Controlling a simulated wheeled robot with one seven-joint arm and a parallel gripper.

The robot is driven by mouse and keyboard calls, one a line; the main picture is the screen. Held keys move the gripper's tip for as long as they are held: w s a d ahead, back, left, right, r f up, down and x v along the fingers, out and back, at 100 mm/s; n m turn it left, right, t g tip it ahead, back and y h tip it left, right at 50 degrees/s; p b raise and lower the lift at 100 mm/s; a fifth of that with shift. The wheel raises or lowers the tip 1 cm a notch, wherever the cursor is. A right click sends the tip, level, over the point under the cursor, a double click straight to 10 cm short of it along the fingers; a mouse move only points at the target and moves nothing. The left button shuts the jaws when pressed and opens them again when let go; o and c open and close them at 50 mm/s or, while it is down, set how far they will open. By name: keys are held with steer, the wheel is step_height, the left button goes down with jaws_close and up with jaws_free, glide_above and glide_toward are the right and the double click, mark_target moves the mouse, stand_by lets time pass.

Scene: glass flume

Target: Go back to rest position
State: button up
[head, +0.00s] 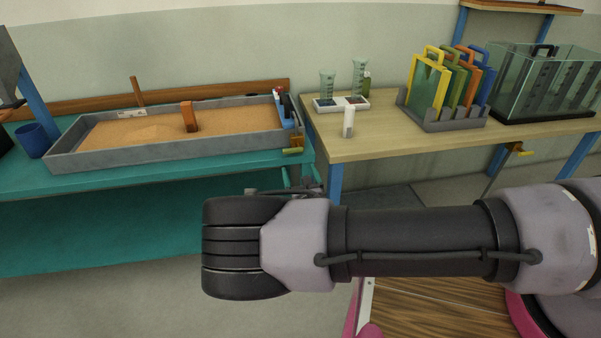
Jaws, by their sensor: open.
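My arm (415,242) stretches across the lower right of the head view, from the right edge toward the middle. It ends in view at a thick black ribbed joint (235,250) in front of the teal table. My gripper cannot be made out. Small dark grey parts (268,192) show just above the joint, and I cannot tell what they belong to.
A teal table (220,166) at left bears a grey sand tray (90,160) and a blue cup (33,140). A wooden table (380,145) at right bears graduated cylinders (358,78), coloured panels in a rack (440,118) and a glass tank (550,85).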

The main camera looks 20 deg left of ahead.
steer(key=w+d+r+m+t+h, duration=0.2)
steer(key=w+d+r+m+h, duration=0.6)
steer(key=d+r+m, duration=0.2)
steer(key=d+r+m+g+h, duration=0.35)
steer(key=d+r+m, duration=0.2)
steer(key=d, duration=0.35)
steer(key=d+r+m+g+h, duration=0.3)
steer(key=d+r+m+g, duration=0.1)
steer(key=d+m, duration=0.4)
steer(key=d+r+m+g+h, duration=0.4)
steer(key=d+r+m, duration=0.15)
steer(key=d, duration=0.45)
steer(key=s+d+r+m+g+y, duration=0.4)
steer(key=s+d+r+m+y, duration=0.2)
steer(key=s+d+r+m, duration=0.5)
steer(key=s+r+m+t+y, duration=0.4)
steer(key=s+r+m+y, duration=0.2)
steer(key=s+r, duration=0.5)
step_height(320, 180, up, 3)
steer(key=shift+s+a+f+t, duration=0.15)
steer(key=shift+s+a+t, duration=0.1)
steer(key=shift+s+t, duration=0.15)
